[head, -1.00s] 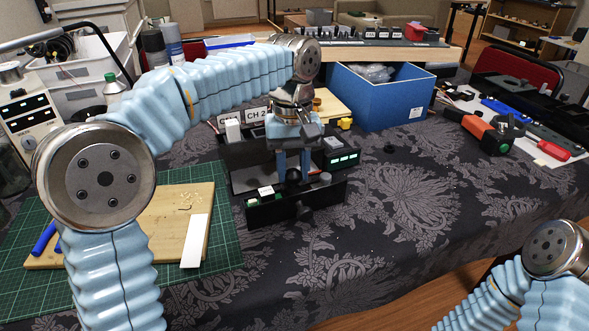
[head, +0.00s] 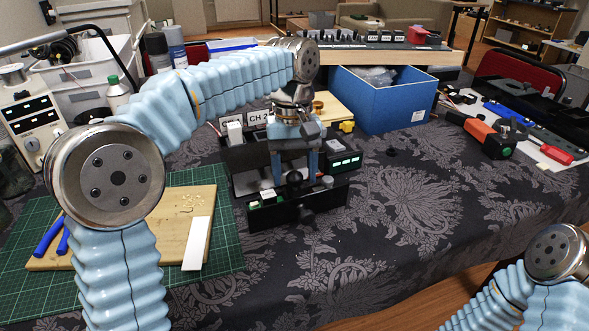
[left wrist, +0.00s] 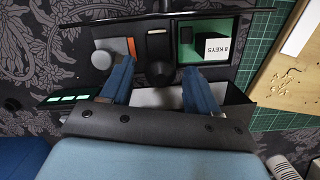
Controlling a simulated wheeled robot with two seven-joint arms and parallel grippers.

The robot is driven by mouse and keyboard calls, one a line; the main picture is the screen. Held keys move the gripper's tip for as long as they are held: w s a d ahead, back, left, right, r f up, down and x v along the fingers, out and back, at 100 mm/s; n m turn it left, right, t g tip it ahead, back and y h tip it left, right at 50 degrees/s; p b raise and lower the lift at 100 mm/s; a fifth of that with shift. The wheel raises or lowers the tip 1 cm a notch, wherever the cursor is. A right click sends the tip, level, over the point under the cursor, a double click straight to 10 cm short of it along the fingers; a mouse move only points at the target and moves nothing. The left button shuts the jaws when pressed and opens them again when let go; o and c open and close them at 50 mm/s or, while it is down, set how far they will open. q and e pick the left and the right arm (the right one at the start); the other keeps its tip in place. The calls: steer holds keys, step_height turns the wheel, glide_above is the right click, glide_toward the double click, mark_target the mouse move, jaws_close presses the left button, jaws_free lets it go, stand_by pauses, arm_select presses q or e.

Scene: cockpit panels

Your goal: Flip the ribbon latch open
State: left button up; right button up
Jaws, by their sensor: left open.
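A black panel unit (head: 330,200) stands on the cloth, with raised parts along its front section. My left gripper (head: 295,178) points down over this section, its two blue fingers apart. In the left wrist view, the open fingers (left wrist: 158,88) straddle a black upright piece with a grey end (left wrist: 157,47), which may be the ribbon latch; I cannot tell if they touch it. A grey round knob (left wrist: 101,59) and an orange strip (left wrist: 131,47) lie left of it. My right gripper is out of view.
A green cutting mat (head: 225,260) with a wooden board (head: 150,245) lies left of the panel. A blue box (head: 385,103) stands behind it to the right. Tools, including an orange-and-black one (head: 487,135), lie far right. Patterned cloth is clear to the right.

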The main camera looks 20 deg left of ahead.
arm_select(q)
steer(key=shift+r, duration=0.1)
steer(key=r, duration=0.4)
steer(key=w+r, duration=0.1)
steer(key=r, duration=0.2)
steer(key=shift+a+r, duration=0.1)
steer(key=shift+a, duration=0.15)
